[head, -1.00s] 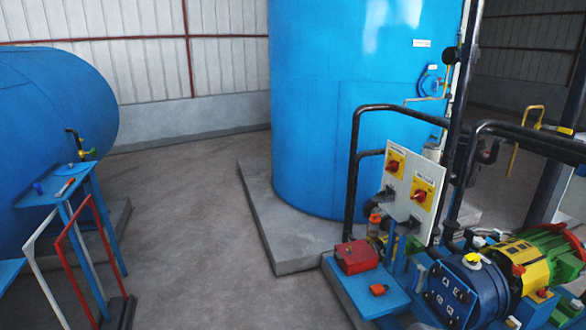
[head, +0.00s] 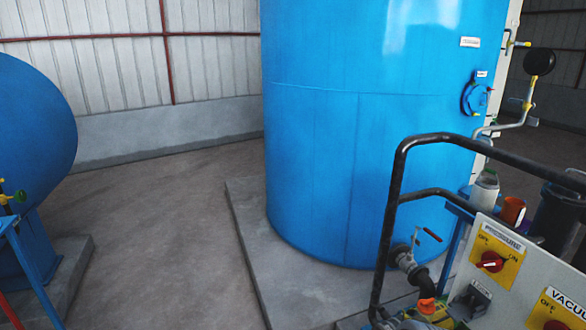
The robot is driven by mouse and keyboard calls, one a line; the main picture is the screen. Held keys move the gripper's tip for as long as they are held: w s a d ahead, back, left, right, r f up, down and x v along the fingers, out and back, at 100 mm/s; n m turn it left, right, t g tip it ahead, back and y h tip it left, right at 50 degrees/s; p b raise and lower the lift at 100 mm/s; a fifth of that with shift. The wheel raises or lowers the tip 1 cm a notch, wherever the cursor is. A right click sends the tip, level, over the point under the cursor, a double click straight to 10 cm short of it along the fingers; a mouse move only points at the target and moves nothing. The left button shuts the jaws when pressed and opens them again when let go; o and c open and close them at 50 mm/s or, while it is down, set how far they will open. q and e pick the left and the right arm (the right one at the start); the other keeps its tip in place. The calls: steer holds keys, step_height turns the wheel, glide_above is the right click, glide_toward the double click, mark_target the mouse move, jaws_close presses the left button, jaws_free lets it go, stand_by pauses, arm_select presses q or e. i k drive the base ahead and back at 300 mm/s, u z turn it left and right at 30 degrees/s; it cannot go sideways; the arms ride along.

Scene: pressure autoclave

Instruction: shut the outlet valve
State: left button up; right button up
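A metal valve (head: 405,258) with a red lever (head: 432,235) is low at the front right of the large blue tank (head: 330,150). Dark pipework runs down from the valve. No readable label marks it as the outlet valve, and I cannot tell whether it is open or shut. Neither of my grippers is in view.
A black pipe rail (head: 392,210) and a panel with red rotary switches (head: 489,262) stand in front of the tank at right. The tank rests on a concrete plinth (head: 245,235). A blue horizontal vessel (head: 30,140) is at left. Bare floor (head: 150,240) lies between.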

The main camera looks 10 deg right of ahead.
mark_target(427, 230)
steer(key=i, duration=1.15)
steer(key=z, duration=1.65)
